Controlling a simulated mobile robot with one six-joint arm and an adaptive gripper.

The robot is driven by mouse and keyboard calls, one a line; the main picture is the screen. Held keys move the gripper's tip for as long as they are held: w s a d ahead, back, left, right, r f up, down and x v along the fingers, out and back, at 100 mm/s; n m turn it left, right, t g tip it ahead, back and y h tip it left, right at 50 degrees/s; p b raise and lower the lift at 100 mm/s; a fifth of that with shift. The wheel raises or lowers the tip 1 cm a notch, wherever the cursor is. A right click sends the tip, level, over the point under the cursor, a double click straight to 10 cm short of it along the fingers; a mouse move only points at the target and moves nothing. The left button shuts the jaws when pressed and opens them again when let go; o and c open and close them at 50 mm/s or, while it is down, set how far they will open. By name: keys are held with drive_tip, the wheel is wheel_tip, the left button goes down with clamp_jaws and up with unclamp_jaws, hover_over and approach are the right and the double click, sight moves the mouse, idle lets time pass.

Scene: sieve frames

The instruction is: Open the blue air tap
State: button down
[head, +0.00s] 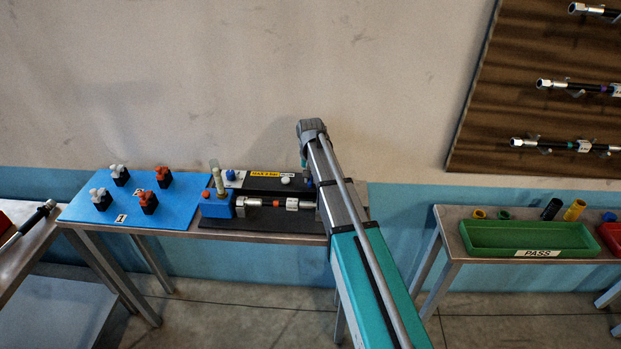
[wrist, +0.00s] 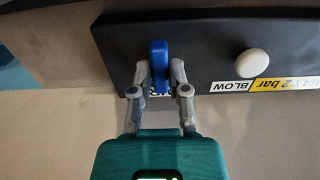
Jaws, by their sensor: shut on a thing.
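The blue air tap (wrist: 159,62) is on a dark panel in the wrist view, its lever lying along the picture's vertical. My gripper (wrist: 160,78) is shut on it, one grey finger on each side of the lever. Part of a small label shows under the fingers. In the head view my arm reaches to the right end of the black test stand (head: 270,222) and hides most of the gripper and tap there.
A blue board (head: 160,212) with several clamps is at left. A green PASS tray (head: 480,247) stands on the right table.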

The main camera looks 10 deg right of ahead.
idle(0.3)
drive_tip(key=c, duration=0.6)
unclamp_jaws()
drive_tip(key=shift+n, duration=0.4)
